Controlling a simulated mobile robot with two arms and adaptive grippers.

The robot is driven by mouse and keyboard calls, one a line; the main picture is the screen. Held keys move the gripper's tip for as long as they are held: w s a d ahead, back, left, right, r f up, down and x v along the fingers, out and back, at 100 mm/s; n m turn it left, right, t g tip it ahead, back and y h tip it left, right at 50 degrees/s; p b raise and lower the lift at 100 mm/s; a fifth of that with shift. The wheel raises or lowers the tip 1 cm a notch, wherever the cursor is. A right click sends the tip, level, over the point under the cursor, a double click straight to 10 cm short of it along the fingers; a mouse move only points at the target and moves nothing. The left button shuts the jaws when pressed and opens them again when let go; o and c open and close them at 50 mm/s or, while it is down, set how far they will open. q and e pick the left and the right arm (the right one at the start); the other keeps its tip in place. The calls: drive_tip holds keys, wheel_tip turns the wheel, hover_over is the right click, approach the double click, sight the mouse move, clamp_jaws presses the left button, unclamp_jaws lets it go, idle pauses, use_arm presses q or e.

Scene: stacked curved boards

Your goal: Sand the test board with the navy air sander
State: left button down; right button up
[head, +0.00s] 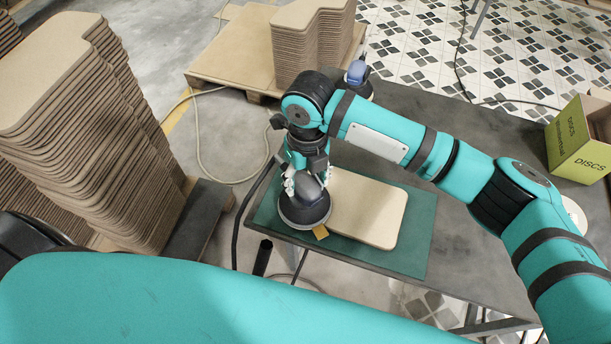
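The tan test board (370,213) lies flat on a green mat (418,237) on the dark table. My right gripper (308,177) points down with its fingers around the body of a dark sander (304,210) with a round pad. The sander is at the board's left end and hides that end; I cannot tell whether its pad touches the board. Its colour looks dark grey to navy. A second sander (356,75) with a brighter blue top stands at the table's far edge, behind my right arm. My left gripper is out of view.
A small orange-yellow piece (320,232) lies by the sander's pad. A yellow-green discs box (581,140) stands at the table's right. Tall stacks of curved boards (85,130) rise on the left, and another stack (310,45) stands on a pallet behind. Hoses run along the floor.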

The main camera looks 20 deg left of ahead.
drive_tip(key=o, duration=0.5)
drive_tip(key=shift+f, duration=0.1)
drive_tip(key=r, duration=1.2)
drive_tip(key=shift+w+r, duration=0.1)
drive_tip(key=shift+w, duration=0.15)
